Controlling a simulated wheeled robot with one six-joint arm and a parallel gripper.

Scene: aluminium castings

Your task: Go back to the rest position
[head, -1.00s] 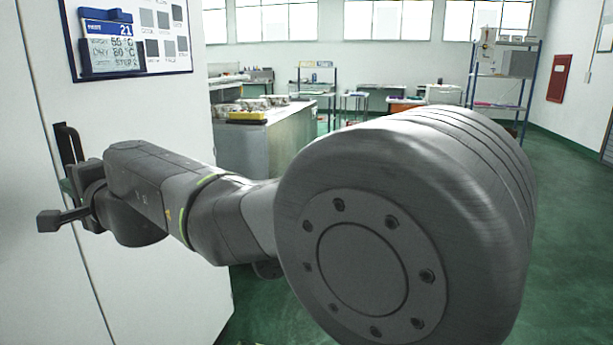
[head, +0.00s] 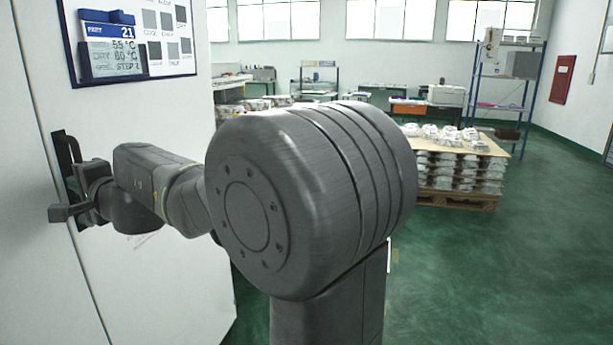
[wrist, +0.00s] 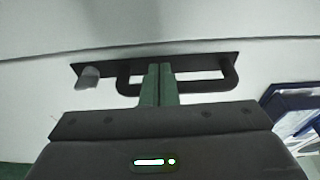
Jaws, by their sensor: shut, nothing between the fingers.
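My gripper (wrist: 159,70) is shut, its two green fingers together and nothing between them. In the wrist view the fingertips overlap a dark bar handle (wrist: 233,80) on a white door; I cannot tell whether they touch it. The handle also shows in the head view (head: 68,150), on the white door at the left. A grey knob (wrist: 88,75) sits at one end of the handle's plate. In the head view my arm reaches left to the door, and the fingertips are hidden.
A board with a blue display (head: 110,45) hangs on the white door (head: 170,290). A pallet with stacked castings (head: 455,165) stands at the back right. A shelf rack (head: 505,90) is behind it. The green floor (head: 500,270) at the right is clear.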

